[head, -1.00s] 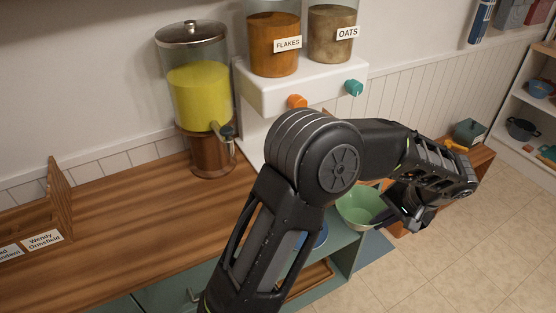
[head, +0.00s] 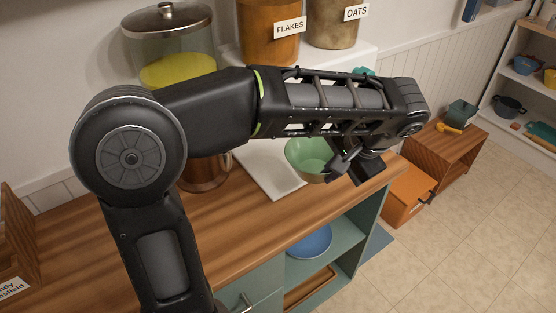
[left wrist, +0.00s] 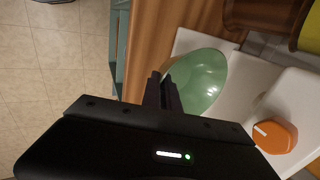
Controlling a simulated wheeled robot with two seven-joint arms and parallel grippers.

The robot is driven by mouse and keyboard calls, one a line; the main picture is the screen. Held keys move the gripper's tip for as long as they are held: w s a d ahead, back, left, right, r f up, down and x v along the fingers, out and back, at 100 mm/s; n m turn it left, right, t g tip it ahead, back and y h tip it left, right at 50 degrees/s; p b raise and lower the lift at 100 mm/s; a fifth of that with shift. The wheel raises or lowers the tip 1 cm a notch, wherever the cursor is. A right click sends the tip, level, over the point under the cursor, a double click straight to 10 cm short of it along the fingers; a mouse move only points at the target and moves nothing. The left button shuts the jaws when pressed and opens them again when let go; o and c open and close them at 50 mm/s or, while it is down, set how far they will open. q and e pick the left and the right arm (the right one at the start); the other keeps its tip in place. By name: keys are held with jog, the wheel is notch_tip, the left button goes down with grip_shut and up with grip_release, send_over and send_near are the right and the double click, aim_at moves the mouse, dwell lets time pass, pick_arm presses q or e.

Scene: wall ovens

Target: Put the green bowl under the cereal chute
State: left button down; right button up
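The green bowl (head: 305,152) is at the right part of the counter, above or at the edge of the dispenser's white base (head: 268,175). My left gripper (head: 337,167) is shut on its right rim. In the left wrist view the fingers (left wrist: 165,92) grip the rim of the bowl (left wrist: 205,80). I cannot tell whether the bowl touches the base. The cereal dispenser has a FLAKES container (head: 268,42) and an OATS container (head: 330,28). An orange knob (left wrist: 275,136) shows beside the bowl in the wrist view. My left arm hides the chutes in the head view. My right gripper is not in view.
A drink dispenser with yellow liquid (head: 176,68) stands left of the cereal dispenser, partly behind my arm. A blue bowl (head: 310,243) sits on the open shelf below the counter (head: 250,228). An orange box (head: 408,195) stands on the floor to the right.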

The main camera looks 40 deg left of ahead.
aim_at(302, 157)
pick_arm(q)
jog(key=w+a+f, duration=0.1)
jog(key=a, duration=0.2)
jog(key=w+a+f, duration=0.1)
jog(key=a+f, duration=0.1)
jog(key=a, duration=0.1)
jog(key=w+a+f+p, duration=0.1)
jog(key=a+f, duration=0.1)
jog(key=a, duration=0.1)
jog(key=shift+w+a+f, duration=0.1)
jog(key=shift+a, duration=0.25)
jog(key=shift+a+f, duration=0.1)
jog(key=shift+a, duration=0.1)
jog(key=a+f, duration=0.1)
jog(key=w+a+f, duration=0.1)
jog(key=a, duration=0.1)
jog(key=shift+p, duration=0.4)
jog(key=shift+w+a+f, duration=0.15)
jog(key=shift+a+f, duration=0.1)
jog(key=shift+f, duration=0.1)
jog(key=shift+f, duration=0.1)
jog(key=c, duration=1.6)
grip_release()
